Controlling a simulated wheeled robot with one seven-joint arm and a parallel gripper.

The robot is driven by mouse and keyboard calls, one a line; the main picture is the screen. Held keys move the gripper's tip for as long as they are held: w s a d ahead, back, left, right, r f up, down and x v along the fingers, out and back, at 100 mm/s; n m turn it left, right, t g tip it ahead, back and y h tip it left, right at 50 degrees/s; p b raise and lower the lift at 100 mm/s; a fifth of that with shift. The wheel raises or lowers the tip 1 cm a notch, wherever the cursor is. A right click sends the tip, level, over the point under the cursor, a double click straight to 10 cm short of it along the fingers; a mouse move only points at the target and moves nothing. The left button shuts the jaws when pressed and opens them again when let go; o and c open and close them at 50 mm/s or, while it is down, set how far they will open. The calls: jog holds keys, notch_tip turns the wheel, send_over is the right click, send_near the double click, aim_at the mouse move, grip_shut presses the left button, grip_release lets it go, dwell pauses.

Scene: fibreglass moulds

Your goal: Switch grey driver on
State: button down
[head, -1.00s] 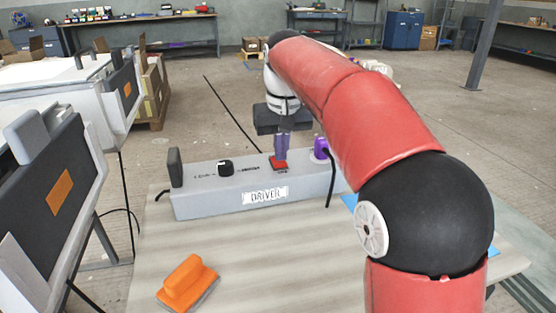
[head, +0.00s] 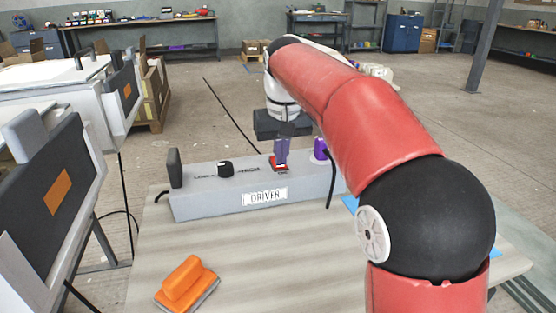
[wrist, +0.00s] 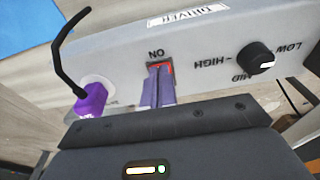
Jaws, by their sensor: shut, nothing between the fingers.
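The grey driver (head: 225,204) is a long box with a DRIVER label, standing on the table. It also shows in the wrist view (wrist: 215,50). Its red rocker switch (wrist: 168,67), marked ON, sits in the top face, largely hidden by my fingers. My gripper (head: 281,167) points down at the switch with its purple fingers closed together and nothing between them. In the wrist view the fingertips (wrist: 159,68) overlap the red switch and seem to touch it. Whether the rocker is tipped to ON cannot be told.
A black knob (head: 226,168) stands on the driver left of the switch. A purple plug (head: 320,149) with a black cable is at its right end. An orange-handled block (head: 187,284) lies on the table (head: 290,265) in front. White moulds with dark panels (head: 50,190) stand at left.

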notch_tip(320, 180, up, 2)
jog(key=shift+r+p, duration=0.25)
jog(key=shift+p, duration=0.85)
notch_tip(320, 180, up, 4)
jog(key=shift+r, duration=0.2)
